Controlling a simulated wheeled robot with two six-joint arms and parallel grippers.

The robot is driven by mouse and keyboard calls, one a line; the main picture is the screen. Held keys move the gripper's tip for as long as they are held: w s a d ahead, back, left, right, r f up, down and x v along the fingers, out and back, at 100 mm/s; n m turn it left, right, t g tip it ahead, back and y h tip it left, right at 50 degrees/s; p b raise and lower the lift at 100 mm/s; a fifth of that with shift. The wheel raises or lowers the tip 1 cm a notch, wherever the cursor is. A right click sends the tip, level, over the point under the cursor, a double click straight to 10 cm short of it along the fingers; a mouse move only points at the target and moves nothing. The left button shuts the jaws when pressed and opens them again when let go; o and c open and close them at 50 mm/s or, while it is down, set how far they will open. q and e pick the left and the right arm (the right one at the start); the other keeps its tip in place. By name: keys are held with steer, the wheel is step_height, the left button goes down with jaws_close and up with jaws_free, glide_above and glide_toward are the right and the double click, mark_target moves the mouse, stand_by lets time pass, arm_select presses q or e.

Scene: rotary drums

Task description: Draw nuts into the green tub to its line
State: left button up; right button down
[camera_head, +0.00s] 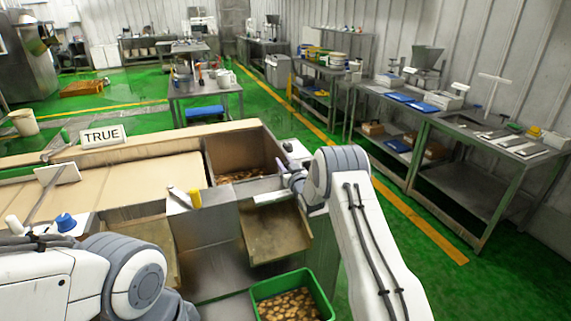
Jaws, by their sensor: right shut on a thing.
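The green tub (257,288) stands low at the bottom, below the metal chute (277,238). Brown nuts (290,306) lie in it; I cannot make out its line. More nuts (238,176) lie in the bin (268,150) behind the chute. A pale gate plate (270,198) sits at the chute's top. My right gripper (288,182) is at the gate's right end, shut on what appears to be the gate; its fingertips are small and partly hidden by the wrist. My left arm shows at bottom left, but its gripper is out of view.
A second chute (152,240) is at the left, partly behind my left arm. A sign reading TRUE (103,134) stands on the long bench. A yellow piece (195,199) sits left of the gate. Work tables (470,150) line the right wall; green floor lies between.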

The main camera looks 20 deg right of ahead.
steer(key=a+b, duration=0.1)
steer(key=a, duration=0.2)
steer(key=shift+a+f, duration=0.1)
steer(key=shift+a, duration=0.05)
steer(key=shift+s+a, duration=0.1)
steer(key=shift+a, duration=0.05)
steer(key=c, duration=0.6)
jaws_free()
steer(key=s+b, duration=0.1)
steer(key=s, duration=0.2)
steer(key=s+b, duration=0.1)
steer(key=s, duration=0.2)
steer(key=s+b, duration=0.1)
steer(key=s, duration=0.2)
steer(key=shift+s+d, duration=0.15)
steer(key=shift+d, duration=0.1)
steer(key=shift+s, duration=0.55)
stand_by(3.9)
